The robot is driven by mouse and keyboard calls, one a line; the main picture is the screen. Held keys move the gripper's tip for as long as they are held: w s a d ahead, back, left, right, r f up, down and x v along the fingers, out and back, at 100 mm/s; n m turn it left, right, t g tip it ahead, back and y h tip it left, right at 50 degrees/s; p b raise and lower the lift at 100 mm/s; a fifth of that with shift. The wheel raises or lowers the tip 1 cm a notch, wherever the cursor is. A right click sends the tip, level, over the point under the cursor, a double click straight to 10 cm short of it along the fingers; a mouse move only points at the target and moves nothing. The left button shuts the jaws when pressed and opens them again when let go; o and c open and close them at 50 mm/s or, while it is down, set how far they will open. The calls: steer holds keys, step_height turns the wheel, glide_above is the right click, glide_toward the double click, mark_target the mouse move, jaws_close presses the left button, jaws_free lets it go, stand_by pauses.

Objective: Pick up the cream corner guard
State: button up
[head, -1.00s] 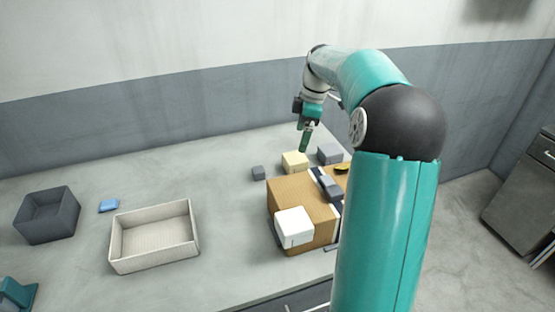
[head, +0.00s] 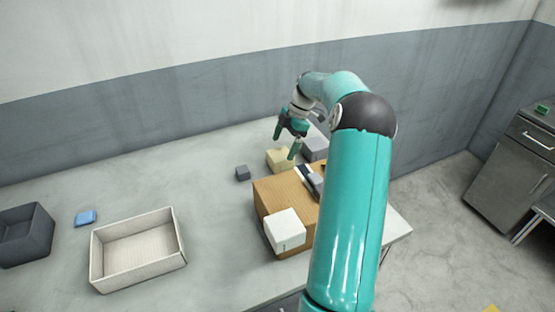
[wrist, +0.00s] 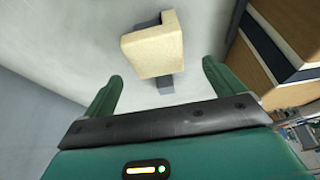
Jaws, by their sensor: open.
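The cream corner guard (head: 279,158) sits on the table behind the cardboard box in the head view. In the wrist view the cream corner guard (wrist: 153,47) is a pale yellow, angled block beyond the fingertips, between their lines. My gripper (head: 285,142) is open and empty, above and close to the guard in the head view. Its two green fingers (wrist: 161,75) are spread apart in the wrist view, and the guard is not between them.
A cardboard box (head: 275,198) with a white block (head: 284,230) stands in front of the guard. A small dark cube (head: 242,173) is left of it and a grey block (head: 315,150) right. A cream tray (head: 138,270), blue block (head: 86,217) and dark bin (head: 40,245) are farther left.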

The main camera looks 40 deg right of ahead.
mark_target(278, 155)
steer(key=shift+x, duration=0.95)
steer(key=shift+w+x, duration=0.2)
steer(key=shift+x, duration=2.55)
steer(key=shift+a, duration=0.1)
steer(key=c, duration=1.1)
